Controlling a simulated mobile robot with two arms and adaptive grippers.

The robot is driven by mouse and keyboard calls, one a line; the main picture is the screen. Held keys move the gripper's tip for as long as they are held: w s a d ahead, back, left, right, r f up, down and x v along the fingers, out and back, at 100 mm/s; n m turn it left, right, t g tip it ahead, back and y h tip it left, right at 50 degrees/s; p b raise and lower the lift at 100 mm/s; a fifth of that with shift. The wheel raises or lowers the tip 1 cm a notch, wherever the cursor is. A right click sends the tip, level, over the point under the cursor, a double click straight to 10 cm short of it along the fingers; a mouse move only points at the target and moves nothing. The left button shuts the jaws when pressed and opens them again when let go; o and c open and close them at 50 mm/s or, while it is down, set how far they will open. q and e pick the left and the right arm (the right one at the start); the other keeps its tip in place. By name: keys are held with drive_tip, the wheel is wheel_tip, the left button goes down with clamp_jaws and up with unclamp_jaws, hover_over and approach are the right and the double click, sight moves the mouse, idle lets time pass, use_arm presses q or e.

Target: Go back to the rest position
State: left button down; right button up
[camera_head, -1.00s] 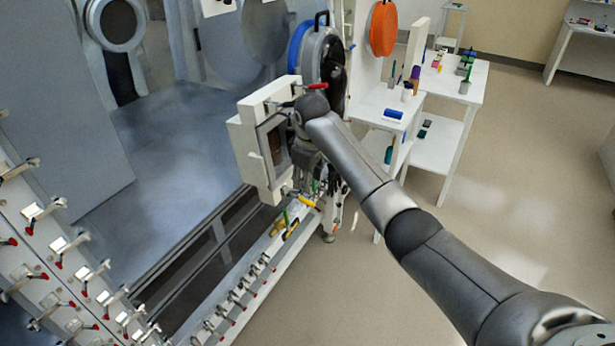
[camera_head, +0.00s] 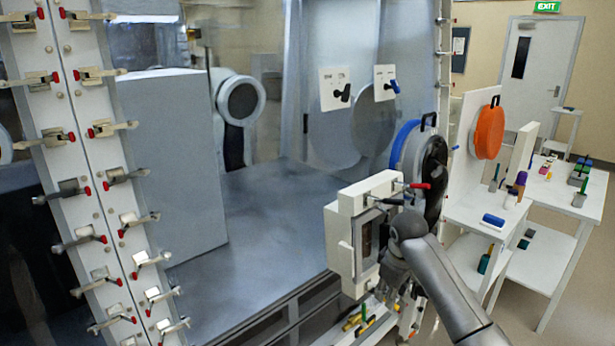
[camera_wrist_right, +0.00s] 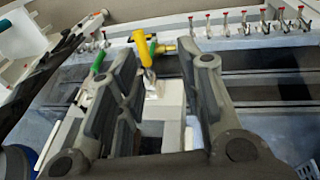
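My right gripper (camera_head: 397,290) is low in the head view, beside the white box with a small window (camera_head: 343,238) on the glovebox front. My own grey forearm partly hides it. In the right wrist view my right gripper (camera_wrist_right: 165,58) shows two dark fingers spread apart, with nothing held between them. Behind the gap are valves with a yellow handle (camera_wrist_right: 145,50) and a green handle (camera_wrist_right: 98,60). I cannot tell how far the fingers are from them. My left gripper is not in view.
A round black port door (camera_head: 432,175) with a blue rim is close behind my right arm. White side tables (camera_head: 560,205) with small items stand at the right. Clamps with red tips (camera_head: 105,180) line the glovebox frame at the left. Floor shows at the far right.

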drive_tip(key=s+a+f+m+y, duration=0.1)
drive_tip(key=s+a+f, duration=0.2)
drive_tip(key=s+f, duration=0.5)
drive_tip(key=s+a+f, duration=0.3)
drive_tip(key=s+f, duration=0.3)
drive_tip(key=s, duration=0.4)
drive_tip(key=s+d+r+m, duration=0.2)
drive_tip(key=s+m, duration=0.3)
drive_tip(key=s, duration=1.7)
wheel_tip(320, 180, down, 29)
drive_tip(key=s+b, duration=0.2)
drive_tip(key=b, duration=0.1)
drive_tip(key=s+d+f+g+b, duration=0.1)
drive_tip(key=s+d+f, duration=0.1)
drive_tip(key=s+f, duration=1.4)
drive_tip(key=shift+s+d+f+n+g, duration=0.3)
drive_tip(key=shift+f+n+g, duration=0.1)
drive_tip(key=shift+f, duration=0.4)
